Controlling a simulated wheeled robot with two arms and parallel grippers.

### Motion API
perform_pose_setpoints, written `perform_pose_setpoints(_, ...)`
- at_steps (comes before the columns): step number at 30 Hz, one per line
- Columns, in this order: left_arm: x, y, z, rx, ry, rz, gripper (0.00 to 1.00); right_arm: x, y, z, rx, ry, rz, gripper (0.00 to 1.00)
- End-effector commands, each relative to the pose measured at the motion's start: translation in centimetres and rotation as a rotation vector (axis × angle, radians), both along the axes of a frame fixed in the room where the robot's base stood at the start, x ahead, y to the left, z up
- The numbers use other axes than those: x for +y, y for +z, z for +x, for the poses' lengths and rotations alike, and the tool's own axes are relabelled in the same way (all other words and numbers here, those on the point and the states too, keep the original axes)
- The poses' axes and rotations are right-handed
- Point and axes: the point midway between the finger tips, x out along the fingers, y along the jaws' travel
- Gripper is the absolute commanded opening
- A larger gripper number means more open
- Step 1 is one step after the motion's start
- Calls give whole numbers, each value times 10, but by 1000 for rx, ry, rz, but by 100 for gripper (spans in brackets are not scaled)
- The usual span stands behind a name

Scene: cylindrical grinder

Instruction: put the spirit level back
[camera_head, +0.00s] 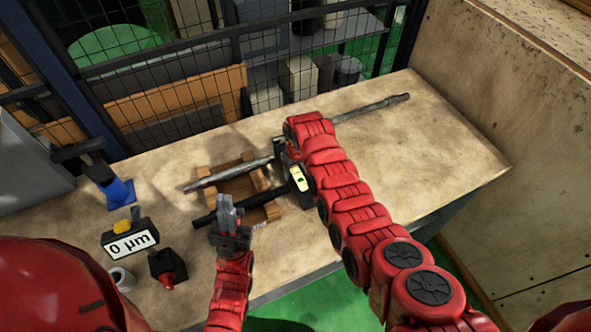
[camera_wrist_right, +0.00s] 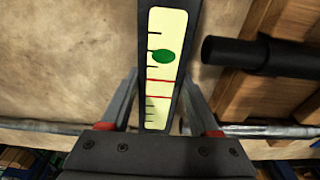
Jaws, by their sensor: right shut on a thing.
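The spirit level (camera_head: 299,178) is dark with a pale yellow vial face and a green bubble. My right gripper (camera_head: 284,152) is shut on it, above the table beside the wooden supports. In the right wrist view the level (camera_wrist_right: 167,65) stands between the two fingers of the right gripper (camera_wrist_right: 166,105), its vial and green bubble facing the camera. Whether its underside touches anything is hidden. My left gripper (camera_head: 228,212) is at the front of the wooden supports, over or beside a black bar; I see nothing clearly held, and its finger gap is unclear.
A long steel shaft (camera_head: 373,106) runs diagonally across the wooden supports (camera_head: 228,184), with the black bar (camera_head: 207,219) in front. A "0 µm" gauge (camera_head: 130,240), a black-and-red item (camera_head: 168,268) and a blue-based stand (camera_head: 119,192) are left.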

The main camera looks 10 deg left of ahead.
Motion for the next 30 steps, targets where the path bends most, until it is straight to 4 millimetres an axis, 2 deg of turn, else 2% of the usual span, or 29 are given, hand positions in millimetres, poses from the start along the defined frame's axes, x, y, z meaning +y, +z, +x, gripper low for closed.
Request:
perform_pose_setpoints(13, 0, -1, 0, 0, 0, 0, 0, 1, -6, 1, -6, 0, 2, 0)
perform_pose_setpoints(14, 0, 0, 0, 0, 0, 0, 0, 0, -6, 1, -5, 0, 2, 68)
perform_pose_setpoints(18, 0, 0, 0, 0, 0, 0, 0, 0, -5, 1, -3, 0, 2, 92)
perform_pose_setpoints(30, 0, 1, 0, 0, 0, 0, 0, 0, -3, 1, -3, 0, 2, 92)
